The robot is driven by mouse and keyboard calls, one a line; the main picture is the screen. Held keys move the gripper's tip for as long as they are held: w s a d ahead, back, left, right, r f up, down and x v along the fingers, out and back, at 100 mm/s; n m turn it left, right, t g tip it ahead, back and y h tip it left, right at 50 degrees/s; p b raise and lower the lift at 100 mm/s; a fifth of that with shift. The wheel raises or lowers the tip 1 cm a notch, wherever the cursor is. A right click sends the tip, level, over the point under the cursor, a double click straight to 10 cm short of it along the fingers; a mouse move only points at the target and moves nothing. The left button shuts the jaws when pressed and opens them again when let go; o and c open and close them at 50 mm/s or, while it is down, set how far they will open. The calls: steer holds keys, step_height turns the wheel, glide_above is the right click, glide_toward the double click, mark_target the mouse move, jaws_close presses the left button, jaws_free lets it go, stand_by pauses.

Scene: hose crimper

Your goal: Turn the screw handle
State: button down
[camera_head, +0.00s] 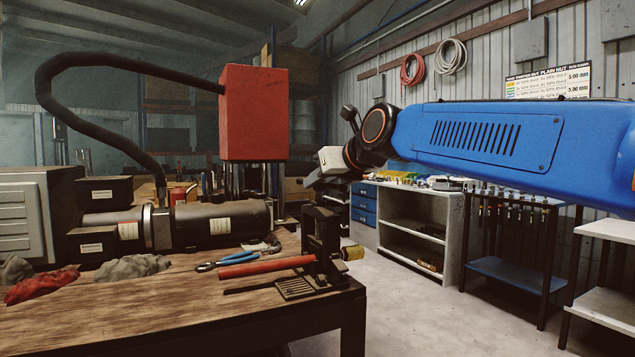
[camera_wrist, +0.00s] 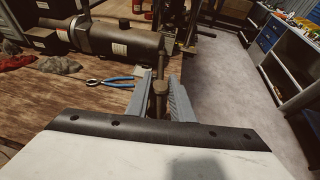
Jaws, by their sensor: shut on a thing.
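The hose crimper (camera_head: 322,238) is a dark upright frame at the table's right front corner in the head view. A red rod (camera_head: 262,267) runs left from its lower part. My gripper (camera_wrist: 161,78) is over the crimper, pointing down, with its fingers on either side of the screw handle (camera_wrist: 160,88). The handle shows in the wrist view as a dull brown knob and bar between the fingers. My gripper is shut on it. In the head view the handle is hard to make out under my wrist. The crimper's lower part is hidden in the wrist view.
Blue-handled pliers (camera_head: 225,261) lie on the wooden table (camera_head: 150,310) left of the crimper. Grey and red rags (camera_head: 45,285) lie farther left. A large dark motor (camera_head: 215,222) and a red box (camera_head: 253,112) stand behind.

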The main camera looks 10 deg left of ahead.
steer(key=shift+r, duration=0.3)
steer(key=c, duration=1.5)
jaws_free()
steer(key=shift+s+d, duration=0.1)
steer(key=shift+c, duration=0.2)
steer(key=shift+f, duration=0.1)
steer(key=v, duration=1.7)
steer(key=shift+d, duration=0.2)
